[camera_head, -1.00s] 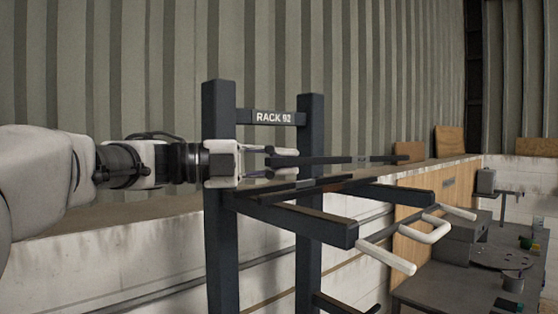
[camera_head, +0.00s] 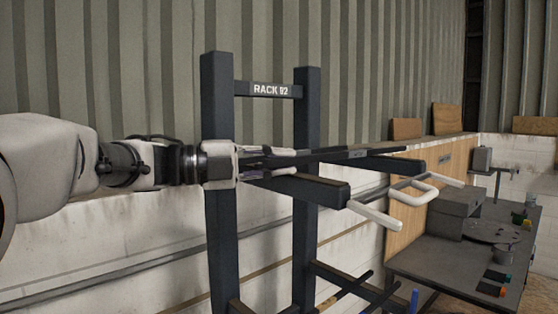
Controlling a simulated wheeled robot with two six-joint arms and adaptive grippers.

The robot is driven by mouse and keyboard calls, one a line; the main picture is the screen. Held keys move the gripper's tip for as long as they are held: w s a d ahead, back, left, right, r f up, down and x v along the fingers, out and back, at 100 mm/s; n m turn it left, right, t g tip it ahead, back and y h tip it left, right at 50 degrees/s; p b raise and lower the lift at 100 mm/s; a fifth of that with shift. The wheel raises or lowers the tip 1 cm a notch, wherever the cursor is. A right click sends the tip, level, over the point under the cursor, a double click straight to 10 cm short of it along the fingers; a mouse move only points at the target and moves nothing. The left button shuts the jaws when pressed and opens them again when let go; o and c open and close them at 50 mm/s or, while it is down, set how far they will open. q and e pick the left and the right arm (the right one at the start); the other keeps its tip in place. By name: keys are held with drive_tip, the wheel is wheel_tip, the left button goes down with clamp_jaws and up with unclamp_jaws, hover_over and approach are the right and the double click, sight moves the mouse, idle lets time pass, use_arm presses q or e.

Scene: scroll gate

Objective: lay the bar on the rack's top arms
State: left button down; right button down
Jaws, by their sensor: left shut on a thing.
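The dark rack (camera_head: 218,110) has two upright posts and a "RACK 92" plate. My left gripper (camera_head: 290,162) comes in from the left, in front of the posts and just above the near top arm. It is shut on the thin dark bar (camera_head: 355,154), whose visible length runs right past the far top arm. The bar looks close over the arms; I cannot tell if it touches them. Its held part is hidden. My right gripper is not in view.
Lower rack arms (camera_head: 345,280) stick out below. A grey bench (camera_head: 455,255) with a grey box (camera_head: 455,215) and small items stands at the right. A low white wall (camera_head: 120,245) with a wooden panel runs behind the rack.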

use_arm(q)
drive_tip(key=shift+w+f, duration=0.1)
drive_tip(key=shift+w, duration=0.25)
drive_tip(key=shift+s, duration=0.25)
drive_tip(key=shift+w+f+b, duration=0.1)
drive_tip(key=shift+f+b, duration=0.15)
drive_tip(key=shift+b, duration=0.15)
drive_tip(key=c, duration=1.1)
unclamp_jaws()
drive_tip(key=a, duration=0.4)
drive_tip(key=s+a, duration=0.1)
drive_tip(key=a, duration=0.3)
drive_tip(key=s+a, duration=0.1)
drive_tip(key=a, duration=0.2)
drive_tip(key=shift+s+a, duration=0.1)
drive_tip(key=shift+a, duration=0.3)
